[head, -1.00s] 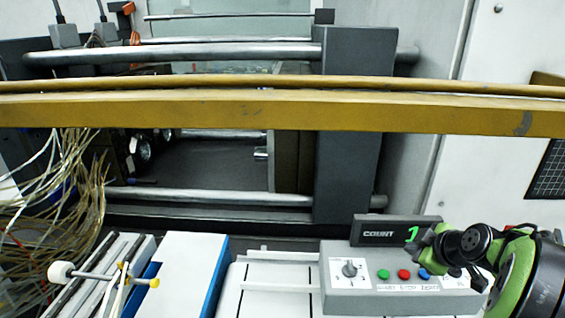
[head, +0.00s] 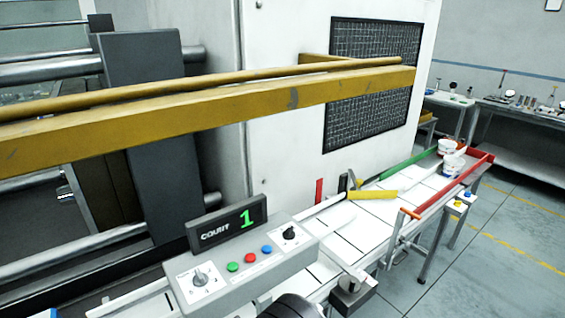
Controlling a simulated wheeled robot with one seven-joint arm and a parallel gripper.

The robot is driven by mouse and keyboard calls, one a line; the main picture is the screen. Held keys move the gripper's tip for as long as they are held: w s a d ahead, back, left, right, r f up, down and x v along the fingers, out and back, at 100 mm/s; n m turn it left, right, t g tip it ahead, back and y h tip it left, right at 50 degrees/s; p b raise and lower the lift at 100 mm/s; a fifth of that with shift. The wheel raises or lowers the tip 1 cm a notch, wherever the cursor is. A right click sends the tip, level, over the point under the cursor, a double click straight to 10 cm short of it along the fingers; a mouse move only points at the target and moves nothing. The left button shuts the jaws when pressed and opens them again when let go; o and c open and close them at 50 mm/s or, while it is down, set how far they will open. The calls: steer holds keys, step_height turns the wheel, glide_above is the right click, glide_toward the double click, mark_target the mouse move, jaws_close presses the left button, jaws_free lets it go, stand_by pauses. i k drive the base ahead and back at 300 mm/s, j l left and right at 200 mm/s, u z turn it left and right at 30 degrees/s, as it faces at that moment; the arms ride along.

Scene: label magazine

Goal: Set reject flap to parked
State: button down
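No part in view carries a readable reject flap label. A short yellow bar (head: 375,195) lies across the white conveyor (head: 335,225), beside small dark upright parts; it may be the flap, but I cannot tell. A long green bar (head: 408,165) runs behind it along the far edge. A red rail with an orange end (head: 440,188) runs along the near edge. A grey control box (head: 240,265) has a dial knob (head: 200,279), green, red and blue buttons, and a black knob (head: 289,233). My gripper is not visible; a dark rounded piece shows at the bottom edge.
A count display (head: 228,224) reads 1. White tubs (head: 452,160) stand at the conveyor's far end. A yellow beam (head: 230,113) crosses in front of the machine. A grey block (head: 353,291) juts from the conveyor's near side. Open floor (head: 500,250) lies to the right.

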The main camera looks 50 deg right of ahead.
mark_target(358, 193)
steer(key=z, duration=2.05)
steer(key=i+l+u, duration=0.25)
steer(key=l+u, duration=0.2)
steer(key=i+l+u, duration=0.2)
steer(key=l+u, duration=1.2)
steer(key=l, duration=0.3)
steer(key=k+l+u, duration=0.1)
steer(key=l+u, duration=0.35)
steer(key=l, duration=0.15)
